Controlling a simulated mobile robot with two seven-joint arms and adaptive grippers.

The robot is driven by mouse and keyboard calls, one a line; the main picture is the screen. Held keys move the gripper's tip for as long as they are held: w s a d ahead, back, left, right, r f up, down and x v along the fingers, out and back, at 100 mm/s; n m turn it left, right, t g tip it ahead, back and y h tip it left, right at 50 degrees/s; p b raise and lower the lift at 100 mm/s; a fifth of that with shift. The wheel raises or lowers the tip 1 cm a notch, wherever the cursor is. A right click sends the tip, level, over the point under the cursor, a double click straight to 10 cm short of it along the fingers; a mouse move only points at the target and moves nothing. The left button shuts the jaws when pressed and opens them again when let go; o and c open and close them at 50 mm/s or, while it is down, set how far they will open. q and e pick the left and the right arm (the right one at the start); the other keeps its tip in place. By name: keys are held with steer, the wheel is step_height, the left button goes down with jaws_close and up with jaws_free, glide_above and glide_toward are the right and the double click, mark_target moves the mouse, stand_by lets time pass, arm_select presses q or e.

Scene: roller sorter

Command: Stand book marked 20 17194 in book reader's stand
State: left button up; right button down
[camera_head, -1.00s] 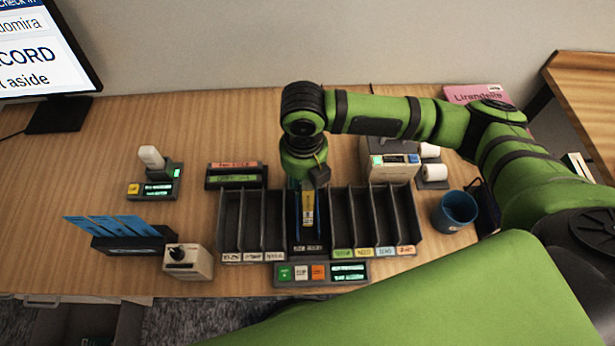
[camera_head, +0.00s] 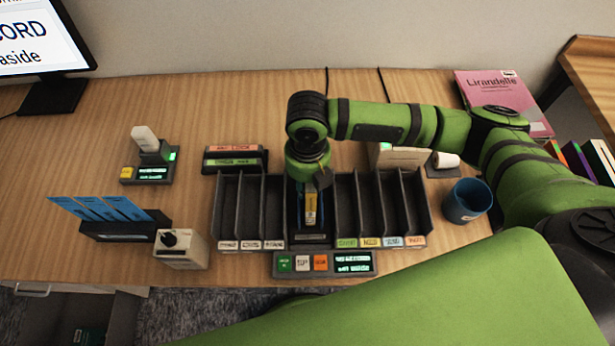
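The book reader's stand (camera_head: 311,240) is the dark middle bay of the sorter on the desk, with slots on both sides. A thin book (camera_head: 311,208) with a yellow label stands in or just over this bay; its number is too small to read. My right gripper (camera_head: 311,183) points down at its top end, at the end of the green arm from the right. The fingers are mostly hidden by the wrist, so I cannot tell whether they grip the book. My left gripper is not in view.
Empty sorter slots (camera_head: 250,215) flank the bay, with a button panel (camera_head: 325,263) in front. A scanner in its cradle (camera_head: 152,155), a holder with blue cards (camera_head: 120,225) and a small boxy device (camera_head: 181,248) stand left. A blue mug (camera_head: 466,200) and pink book (camera_head: 500,92) are right.

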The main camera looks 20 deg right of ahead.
steer(key=shift+f, duration=0.55)
stand_by(0.4)
steer(key=c, duration=0.8)
jaws_free()
steer(key=shift+c, duration=0.2)
step_height(320, 180, up, 12)
